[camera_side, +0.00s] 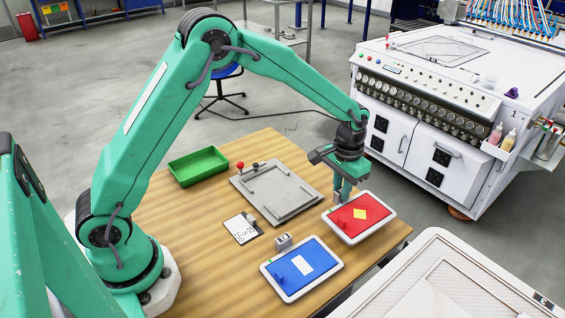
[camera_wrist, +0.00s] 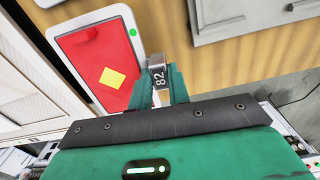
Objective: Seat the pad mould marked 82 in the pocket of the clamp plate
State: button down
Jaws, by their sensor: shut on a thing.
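The red pad mould (camera_side: 359,214) has a white rim and a yellow diamond. Its grey tab (camera_wrist: 158,76), marked 82, shows between my fingers in the wrist view, where the red face (camera_wrist: 105,65) lies to the left. My gripper (camera_side: 343,194) is shut on this tab; it also shows in the wrist view (camera_wrist: 161,85). The mould is at the table's right side; I cannot tell whether it touches the table. The grey clamp plate (camera_side: 296,206) lies left of and behind it, its pocket empty. The plate's edge shows at top right in the wrist view (camera_wrist: 240,25).
A blue pad mould (camera_side: 290,262) with a grey tab (camera_side: 284,241) lies at the front. A written card (camera_side: 242,228) lies left of it. A green tray (camera_side: 190,178) stands at the back left. A red-knobbed lever (camera_side: 241,165) rises at the plate's back edge.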

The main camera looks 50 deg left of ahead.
jog(key=shift+r, duration=0.7)
jog(key=shift+a, duration=0.1)
jog(key=a+m, duration=0.2)
jog(key=a+r+m, duration=0.1)
jog(key=a+m, duration=0.1)
jog(key=m, duration=0.1)
jog(key=a+m, duration=0.2)
jog(key=a, duration=0.1)
jog(key=shift+r+m, duration=0.15)
jog(key=shift+m, duration=0.15)
jog(key=s+a+r+m, duration=0.1)
jog(key=a+m, duration=0.7)
jog(key=m, duration=0.1)
jog(key=shift+s+r+m, duration=0.25)
jog(key=shift+m, duration=0.05)
jog(key=shift+f, duration=0.15)
jog(key=shift+f, duration=2.35)
